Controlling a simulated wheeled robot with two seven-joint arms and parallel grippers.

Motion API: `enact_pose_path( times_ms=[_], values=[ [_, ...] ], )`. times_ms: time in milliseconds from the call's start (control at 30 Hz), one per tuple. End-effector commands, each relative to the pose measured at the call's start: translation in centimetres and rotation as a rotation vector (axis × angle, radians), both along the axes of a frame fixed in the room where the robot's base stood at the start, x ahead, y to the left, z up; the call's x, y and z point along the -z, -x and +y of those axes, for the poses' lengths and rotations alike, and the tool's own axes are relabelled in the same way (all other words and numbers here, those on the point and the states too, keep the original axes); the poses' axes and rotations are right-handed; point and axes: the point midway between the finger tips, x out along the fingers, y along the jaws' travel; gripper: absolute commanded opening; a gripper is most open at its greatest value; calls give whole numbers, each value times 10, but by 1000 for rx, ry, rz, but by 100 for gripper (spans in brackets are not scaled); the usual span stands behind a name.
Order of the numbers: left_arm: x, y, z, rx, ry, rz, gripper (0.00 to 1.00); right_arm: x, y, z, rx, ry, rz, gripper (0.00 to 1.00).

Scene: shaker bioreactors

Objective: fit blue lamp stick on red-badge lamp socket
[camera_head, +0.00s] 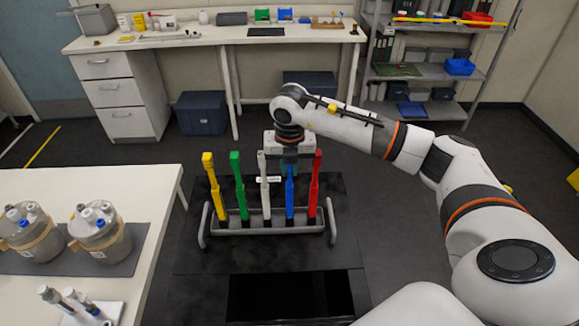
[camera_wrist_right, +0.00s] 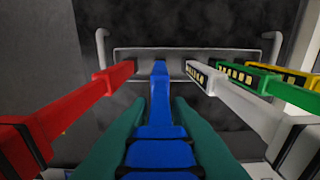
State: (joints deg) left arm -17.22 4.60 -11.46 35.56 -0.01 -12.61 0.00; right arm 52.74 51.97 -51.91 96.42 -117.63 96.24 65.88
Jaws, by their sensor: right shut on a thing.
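The blue lamp stick (camera_head: 290,195) stands upright in a rack (camera_head: 262,230) in the head view, between the white stick and the red stick. My right gripper (camera_head: 288,164) comes down on it from above and is shut on its upper part. In the right wrist view the blue stick (camera_wrist_right: 160,115) runs between the teal fingers of the gripper (camera_wrist_right: 160,130), and its far end is at the rack's bar (camera_wrist_right: 130,55). I see no red-badge lamp socket in either view. My left gripper is not in view.
Yellow (camera_head: 215,190), green (camera_head: 239,188), white (camera_head: 264,190) and red (camera_head: 314,188) sticks stand close by in the same rack. A white table (camera_head: 150,185) with two steel vessels is at the left. A bench (camera_head: 200,38) and shelves are behind.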

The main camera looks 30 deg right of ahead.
Motion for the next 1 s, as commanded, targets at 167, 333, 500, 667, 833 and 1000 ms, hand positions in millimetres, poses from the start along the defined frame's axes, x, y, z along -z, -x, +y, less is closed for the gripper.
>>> enact_pose_path(
  times_ms=[167,333,500,667,833,1000],
  values=[
    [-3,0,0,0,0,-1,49,-6,0,0,0,0,-1,0],
    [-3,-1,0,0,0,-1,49,-8,0,0,1,0,-1,0],
    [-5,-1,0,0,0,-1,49,-12,0,0,1,0,-1,0],
    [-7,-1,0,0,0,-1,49,-17,0,0,1,0,-1,0],
    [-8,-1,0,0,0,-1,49,-19,0,0,1,0,-1,0],
    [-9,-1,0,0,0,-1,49,-22,0,0,1,0,-1,0]
  ],
)
